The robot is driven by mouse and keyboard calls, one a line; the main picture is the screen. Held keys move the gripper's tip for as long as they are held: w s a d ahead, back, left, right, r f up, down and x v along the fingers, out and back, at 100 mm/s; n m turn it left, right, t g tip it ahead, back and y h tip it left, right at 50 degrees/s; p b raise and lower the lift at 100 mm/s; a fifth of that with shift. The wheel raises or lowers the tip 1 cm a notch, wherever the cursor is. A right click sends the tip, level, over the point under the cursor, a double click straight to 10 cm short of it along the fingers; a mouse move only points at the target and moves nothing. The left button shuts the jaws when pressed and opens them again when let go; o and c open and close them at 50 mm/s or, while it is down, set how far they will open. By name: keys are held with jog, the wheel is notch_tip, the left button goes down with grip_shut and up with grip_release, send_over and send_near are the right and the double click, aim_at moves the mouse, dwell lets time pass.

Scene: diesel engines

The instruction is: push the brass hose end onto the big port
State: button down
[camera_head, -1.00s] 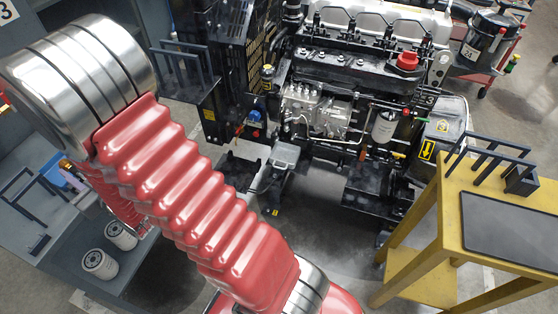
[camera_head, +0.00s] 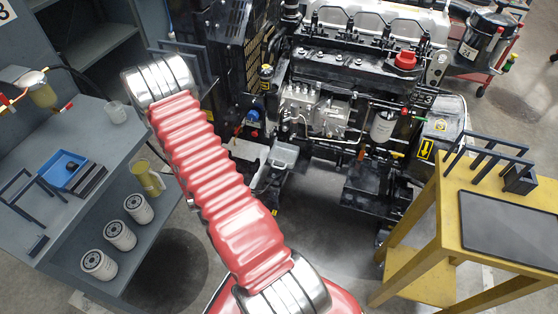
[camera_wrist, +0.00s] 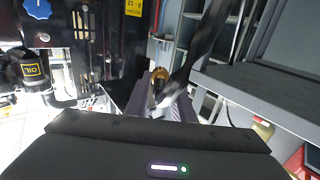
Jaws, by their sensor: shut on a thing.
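In the wrist view my gripper (camera_wrist: 162,100) is shut on the brass hose end (camera_wrist: 158,74), which sits between its two dark fingers. A black hose (camera_wrist: 208,42) runs up and to the right from it. In the head view my gripper and the hose end are hidden behind my red arm. The engine (camera_head: 345,100) stands at the top middle of the head view. A round blue part (camera_head: 253,134) shows low on its dark left side. I cannot tell which opening is the big port.
A yellow table (camera_head: 450,215) with a dark rack stands at the right.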

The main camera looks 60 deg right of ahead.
jog(key=s+d+f+m+g+h, duration=0.2)
jog(key=s+d+f, duration=0.3)
jog(key=s, duration=0.4)
jog(key=s+d+f+m+g+h, duration=0.2)
jog(key=s+d+f+g, duration=0.3)
jog(key=s, duration=0.4)
jog(key=s+d+f+m+g+h, duration=0.1)
jog(key=s+d+f+m+g, duration=0.2)
jog(key=s+d+f, duration=0.3)
jog(key=s+d, duration=0.2)
jog(key=s, duration=0.1)
jog(key=shift+d+f+m+g+h, duration=0.25)
jog(key=shift+d+m+g+h, duration=0.05)
jog(key=shift+m+h, duration=0.1)
jog(key=shift+d, duration=0.25)
jog(key=w+d, duration=0.1)
jog(key=d, duration=0.5)
jog(key=shift+w+d, duration=0.15)
jog(key=shift+d, duration=0.4)
dwell(0.3)
jog(key=c, duration=1.4)
grip_release()
jog(key=shift+c, duration=0.2)
jog(key=shift+c, duration=0.4)
jog(key=s+a, duration=0.1)
jog(key=a, duration=0.6)
